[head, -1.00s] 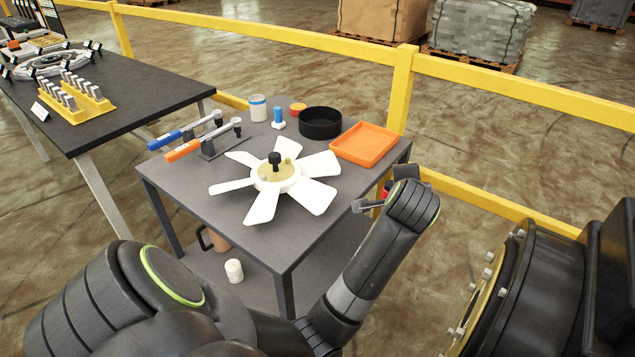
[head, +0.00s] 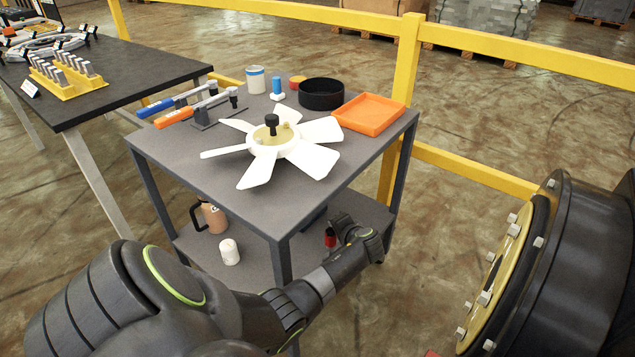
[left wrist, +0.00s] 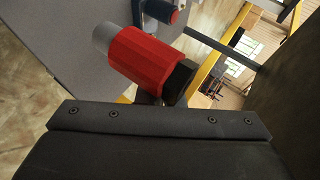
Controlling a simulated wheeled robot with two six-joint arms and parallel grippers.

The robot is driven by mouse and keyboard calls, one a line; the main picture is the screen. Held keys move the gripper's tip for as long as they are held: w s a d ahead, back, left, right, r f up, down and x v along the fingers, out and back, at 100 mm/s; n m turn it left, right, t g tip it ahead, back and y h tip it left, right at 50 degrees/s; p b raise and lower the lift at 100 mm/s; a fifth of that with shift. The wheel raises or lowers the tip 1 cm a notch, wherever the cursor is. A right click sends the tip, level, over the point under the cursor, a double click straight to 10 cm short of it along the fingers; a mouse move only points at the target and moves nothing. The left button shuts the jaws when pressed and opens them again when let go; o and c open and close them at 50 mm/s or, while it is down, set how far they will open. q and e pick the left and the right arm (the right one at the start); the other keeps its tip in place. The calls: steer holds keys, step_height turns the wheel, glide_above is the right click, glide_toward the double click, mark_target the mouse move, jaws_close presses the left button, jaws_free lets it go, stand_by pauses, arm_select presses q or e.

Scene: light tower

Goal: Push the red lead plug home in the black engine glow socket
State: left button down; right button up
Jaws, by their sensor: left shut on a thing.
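My left gripper (head: 338,229) is shut on the red lead plug (head: 330,239), beside the cart's lower part in the head view. In the left wrist view the red plug (left wrist: 145,62) shows a ribbed red body, a grey end at upper left and a black end at lower right. It lies tilted just beyond the dark gripper body. A large black round engine part (head: 575,265) with a brass-coloured bolted face stands at right in the head view, apart from the plug. I cannot make out the black glow socket. My right gripper is not in view.
A grey cart (head: 225,165) carries a white fan (head: 285,150), an orange tray (head: 369,114), a black ring (head: 321,94) and tools. A mug (head: 214,217) and white cylinder (head: 229,252) stand on its lower shelf. Yellow rails (head: 480,168) run behind. Floor shows between cart and engine.

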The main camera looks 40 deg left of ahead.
arm_select(q)
steer(key=s+a+f+b, duration=0.1)
steer(key=s+a+f, duration=0.1)
steer(key=f, duration=0.4)
steer(key=shift+s+a+g, duration=0.25)
steer(key=shift+a+g, duration=0.05)
steer(key=shift+a, duration=0.2)
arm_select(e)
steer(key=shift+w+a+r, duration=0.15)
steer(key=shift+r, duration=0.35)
arm_select(q)
step_height(320, 180, down, 5)
steer(key=b, duration=0.2)
steer(key=shift+f+b, duration=0.1)
steer(key=shift+b, duration=0.3)
steer(key=shift+f, duration=0.4)
step_height(320, 180, down, 3)
steer(key=shift+b, duration=1.2)
steer(key=shift+f, duration=0.25)
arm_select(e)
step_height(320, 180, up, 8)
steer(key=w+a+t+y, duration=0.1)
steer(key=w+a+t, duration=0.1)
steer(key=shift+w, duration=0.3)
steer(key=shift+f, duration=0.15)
